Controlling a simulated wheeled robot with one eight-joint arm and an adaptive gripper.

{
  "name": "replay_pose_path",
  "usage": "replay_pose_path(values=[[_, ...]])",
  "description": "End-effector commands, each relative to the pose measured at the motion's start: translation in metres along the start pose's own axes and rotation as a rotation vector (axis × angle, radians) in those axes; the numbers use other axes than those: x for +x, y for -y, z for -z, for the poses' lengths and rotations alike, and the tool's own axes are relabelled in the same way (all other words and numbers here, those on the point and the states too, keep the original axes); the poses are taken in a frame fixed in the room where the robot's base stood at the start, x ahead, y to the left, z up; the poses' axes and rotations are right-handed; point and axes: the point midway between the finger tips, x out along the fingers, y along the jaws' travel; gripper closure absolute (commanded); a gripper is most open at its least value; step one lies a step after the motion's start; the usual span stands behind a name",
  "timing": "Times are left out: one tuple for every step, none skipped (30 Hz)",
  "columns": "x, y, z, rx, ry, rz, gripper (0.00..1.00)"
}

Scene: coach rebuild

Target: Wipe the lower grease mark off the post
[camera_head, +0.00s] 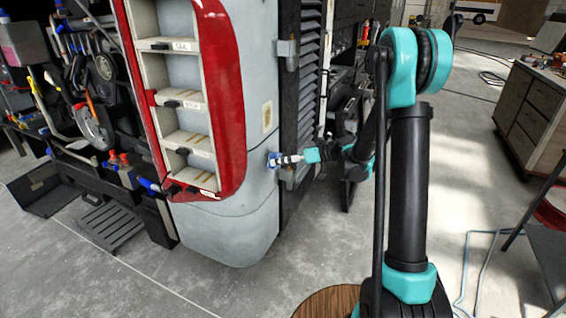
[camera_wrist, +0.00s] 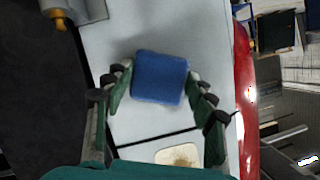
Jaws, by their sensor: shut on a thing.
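My gripper (camera_head: 287,159) is shut on a blue sponge (camera_wrist: 160,77), gripped between both fingertips in the wrist view. In the head view the sponge (camera_head: 272,159) is at the pale grey post (camera_head: 235,225), right of the red lamp housing. It looks against the post or very close; I cannot tell contact for certain. A cream patch with a brownish smudge (camera_wrist: 179,154) shows in the wrist view across a dark seam from the sponge. In the head view this patch (camera_head: 267,116) is above the sponge. No lower grease mark shows; the sponge may hide it.
A red lamp housing (camera_head: 228,110) with labelled shelves borders the post on the left. A dark louvred panel (camera_head: 303,80) and a hinge (camera_head: 287,48) are on its right. A wooden drawer cabinet (camera_head: 535,105) stands far right. The floor beneath the post is open.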

Motion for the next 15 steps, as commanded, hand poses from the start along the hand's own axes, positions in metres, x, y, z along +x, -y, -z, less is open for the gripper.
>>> replay_pose_path(values=[[0.0010, 0.0000, 0.0004, 0.000, 0.000, 0.000, 0.67], [0.0015, 0.0000, 0.0006, 0.000, 0.000, 0.000, 0.67], [0.0021, -0.0001, 0.0009, 0.000, 0.000, 0.000, 0.67], [0.0026, -0.0001, 0.0011, 0.000, 0.000, 0.000, 0.67], [0.0031, -0.0001, 0.0014, 0.000, 0.000, 0.000, 0.67], [0.0037, -0.0002, 0.0016, 0.000, 0.000, 0.000, 0.67], [0.0042, -0.0002, 0.0019, 0.000, 0.000, 0.000, 0.67], [0.0047, -0.0002, 0.0021, 0.000, 0.000, 0.000, 0.67], [0.0053, -0.0003, 0.0024, 0.000, 0.000, -0.001, 0.67], [0.0059, -0.0003, 0.0026, 0.000, 0.000, -0.001, 0.67], [0.0063, -0.0003, 0.0028, 0.000, 0.000, -0.001, 0.67], [0.0070, -0.0003, 0.0031, 0.000, 0.000, -0.001, 0.67], [0.0075, -0.0003, 0.0033, 0.000, 0.000, -0.001, 0.67], [0.0081, -0.0003, 0.0036, 0.000, 0.000, -0.001, 0.67], [0.0088, -0.0002, 0.0038, 0.000, 0.000, -0.001, 0.67]])
